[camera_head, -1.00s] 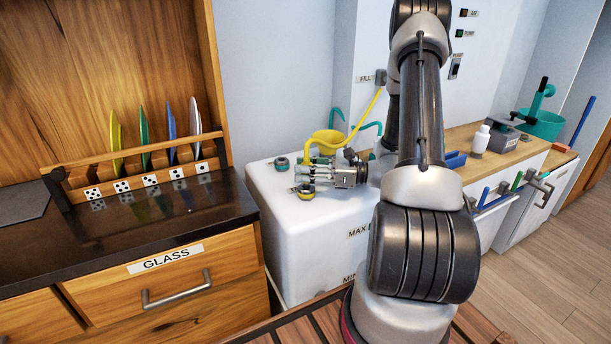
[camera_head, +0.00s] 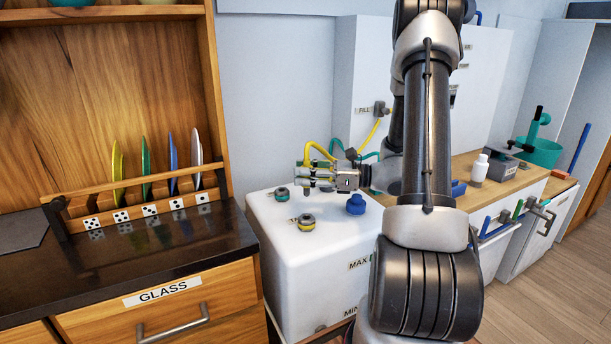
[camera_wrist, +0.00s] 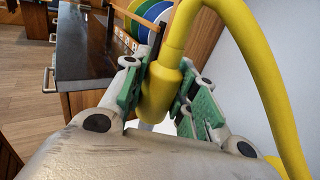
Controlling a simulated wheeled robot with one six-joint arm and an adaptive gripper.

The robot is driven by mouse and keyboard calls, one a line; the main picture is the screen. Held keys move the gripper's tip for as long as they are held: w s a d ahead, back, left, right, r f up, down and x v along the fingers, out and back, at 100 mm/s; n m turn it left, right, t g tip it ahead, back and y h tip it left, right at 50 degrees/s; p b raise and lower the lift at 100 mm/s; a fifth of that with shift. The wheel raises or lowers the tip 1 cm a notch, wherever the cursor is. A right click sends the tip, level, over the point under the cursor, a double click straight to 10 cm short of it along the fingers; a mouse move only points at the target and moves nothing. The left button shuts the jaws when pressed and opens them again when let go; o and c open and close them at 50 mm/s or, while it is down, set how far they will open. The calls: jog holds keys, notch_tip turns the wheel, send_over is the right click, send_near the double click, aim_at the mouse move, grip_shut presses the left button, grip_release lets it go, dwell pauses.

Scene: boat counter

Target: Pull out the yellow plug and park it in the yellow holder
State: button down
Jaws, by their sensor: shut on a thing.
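The yellow plug (camera_wrist: 158,88) sits between the green-padded fingers of my gripper (camera_wrist: 160,90) in the wrist view. A thick yellow hose (camera_wrist: 240,20) arcs from it. In the head view my gripper (camera_head: 308,176) is shut on the plug above the white tank (camera_head: 290,250). The plug is mostly hidden by the fingers there, and the hose (camera_head: 314,150) loops above them. A yellow-ringed fitting (camera_head: 306,223) stands on the tank top, below and apart from my gripper. I cannot make out a separate yellow holder.
A teal-ringed fitting (camera_head: 281,194) and a blue cap (camera_head: 356,204) stand on the tank top. A teal hose (camera_head: 337,146) is behind my gripper. A plate rack (camera_head: 130,205) stands on the dark counter (camera_head: 110,250) at left. A wooden counter (camera_head: 460,180) is at right.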

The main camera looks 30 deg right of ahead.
aim_at(306, 159)
jog(key=shift+r, duration=2.65)
